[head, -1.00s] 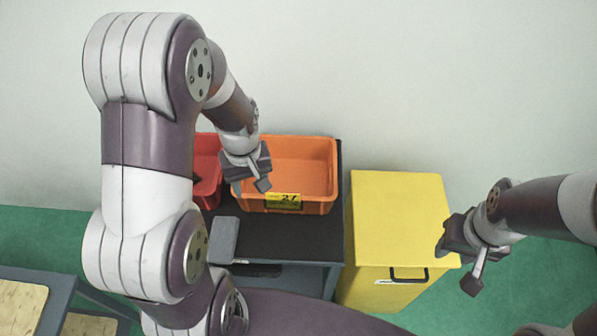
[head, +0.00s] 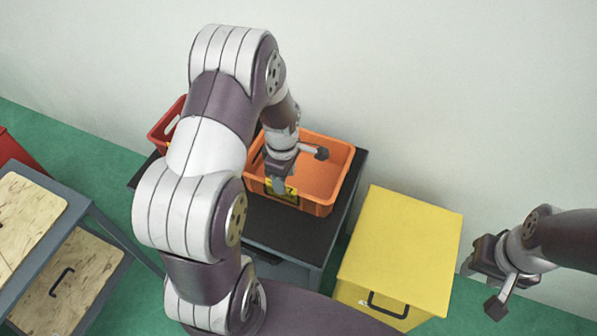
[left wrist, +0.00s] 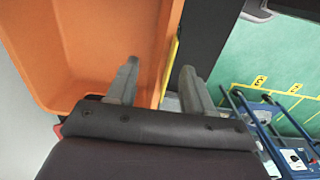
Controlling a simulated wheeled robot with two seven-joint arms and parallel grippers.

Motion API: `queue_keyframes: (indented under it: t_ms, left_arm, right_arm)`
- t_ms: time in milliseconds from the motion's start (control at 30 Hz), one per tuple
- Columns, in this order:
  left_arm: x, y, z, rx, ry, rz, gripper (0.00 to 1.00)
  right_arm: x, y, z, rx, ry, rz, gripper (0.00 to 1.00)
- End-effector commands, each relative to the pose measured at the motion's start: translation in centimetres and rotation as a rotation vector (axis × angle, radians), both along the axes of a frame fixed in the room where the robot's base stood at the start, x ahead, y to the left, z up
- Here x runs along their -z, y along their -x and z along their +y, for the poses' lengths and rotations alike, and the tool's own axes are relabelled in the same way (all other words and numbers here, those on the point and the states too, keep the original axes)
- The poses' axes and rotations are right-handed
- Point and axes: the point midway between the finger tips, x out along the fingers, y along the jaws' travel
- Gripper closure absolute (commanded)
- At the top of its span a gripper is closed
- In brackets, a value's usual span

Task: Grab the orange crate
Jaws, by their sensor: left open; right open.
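The orange crate (head: 325,178) stands on a black-topped cart, open side up and empty where I see inside. Its front wall has a yellow label, partly covered by my left gripper. My left gripper (head: 299,170) is open at the crate's front rim, one finger over the inside and the other in front of the label. In the left wrist view the crate's wall (left wrist: 155,85) runs between the two open fingers (left wrist: 158,85); I cannot tell whether they touch it. My right gripper (head: 482,287) is open and empty, right of the yellow box and away from the crate.
A red crate (head: 166,128) stands left of the orange one, partly hidden by my left arm. The black cart top (head: 290,228) is clear in front. A yellow box (head: 405,235) with a black handle stands to the right. A grey-framed table with wooden boards (head: 30,215) is at the left.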

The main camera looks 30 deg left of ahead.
Motion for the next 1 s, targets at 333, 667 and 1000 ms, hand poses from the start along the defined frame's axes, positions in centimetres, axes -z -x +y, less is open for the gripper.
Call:
queue_keyframes:
  t_ms: [333, 667, 1000]
  left_arm:
    - [5.4, 0.7, 0.3, 0.001, 0.000, 0.003, 0.48]
    - [6.9, 0.6, 0.3, 0.002, 0.000, -0.002, 0.48]
    - [6.8, 0.5, 0.3, 0.002, 0.000, -0.004, 1.00]
  right_arm:
    - [-0.4, 0.0, 0.0, 0.000, 0.000, 0.000, 0.57]
    - [-0.4, 0.0, 0.0, 0.000, 0.000, 0.000, 0.57]
    - [-0.4, 0.0, 0.0, 0.000, 0.000, 0.000, 0.57]
